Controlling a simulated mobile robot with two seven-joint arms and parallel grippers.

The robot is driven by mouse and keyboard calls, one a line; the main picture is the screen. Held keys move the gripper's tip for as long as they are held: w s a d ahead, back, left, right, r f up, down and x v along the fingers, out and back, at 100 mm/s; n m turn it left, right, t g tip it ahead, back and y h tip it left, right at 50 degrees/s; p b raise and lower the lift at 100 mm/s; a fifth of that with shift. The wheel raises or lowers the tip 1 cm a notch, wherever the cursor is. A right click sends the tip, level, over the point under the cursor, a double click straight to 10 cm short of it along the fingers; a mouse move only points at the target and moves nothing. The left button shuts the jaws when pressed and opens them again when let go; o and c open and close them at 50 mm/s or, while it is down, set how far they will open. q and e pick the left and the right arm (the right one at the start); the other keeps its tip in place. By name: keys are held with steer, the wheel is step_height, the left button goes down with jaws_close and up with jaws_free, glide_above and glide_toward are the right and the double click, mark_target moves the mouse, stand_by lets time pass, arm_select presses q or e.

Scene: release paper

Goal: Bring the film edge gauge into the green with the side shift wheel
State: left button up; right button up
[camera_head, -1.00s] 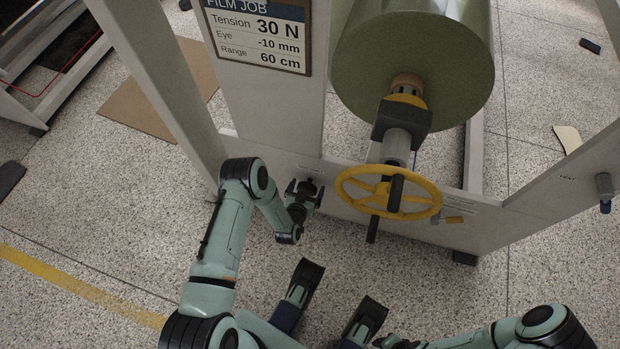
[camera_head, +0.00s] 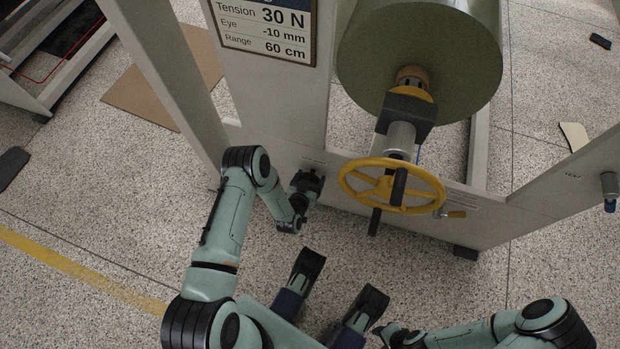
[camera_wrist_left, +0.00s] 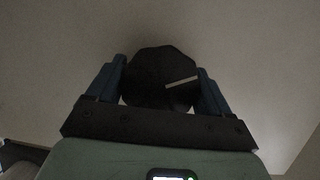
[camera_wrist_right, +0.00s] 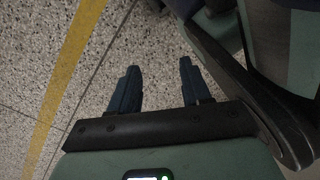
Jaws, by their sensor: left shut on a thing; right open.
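My left gripper (camera_head: 307,181) is at the low panel of the machine, left of the yellow wheel. In the left wrist view its blue fingers are shut on a round black knob (camera_wrist_left: 158,78) with a white line pointing right. A large yellow handwheel (camera_head: 347,190) stands on the front of the machine below the film roll (camera_head: 420,60). I cannot tell from any label which of the two is the side shift wheel. I cannot make out the film edge gauge. My right gripper (camera_wrist_right: 158,82) is open and empty above the floor.
A job card (camera_head: 264,32) reads Tension 30 N, Eye -10 mm, Range 60 cm. Machine posts (camera_head: 150,70) stand left. Cardboard (camera_head: 125,100) lies on the floor. Open floor lies in front.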

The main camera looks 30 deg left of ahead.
arm_select(q)
steer(key=shift+n+h+p, duration=0.3)
steer(key=shift+n+h, duration=0.2)
steer(key=shift+n, duration=0.2)
steer(key=shift+n+h, duration=0.3)
steer(key=shift+n, duration=0.2)
steer(key=shift+n+t, duration=0.3)
steer(key=shift+n, duration=0.1)
steer(key=shift+n+h, duration=0.6)
arm_select(e)
steer(key=shift+w+r, duration=0.2)
steer(key=shift+w, duration=0.25)
arm_select(q)
steer(key=o, duration=0.9)
steer(key=shift+o, duration=0.2)
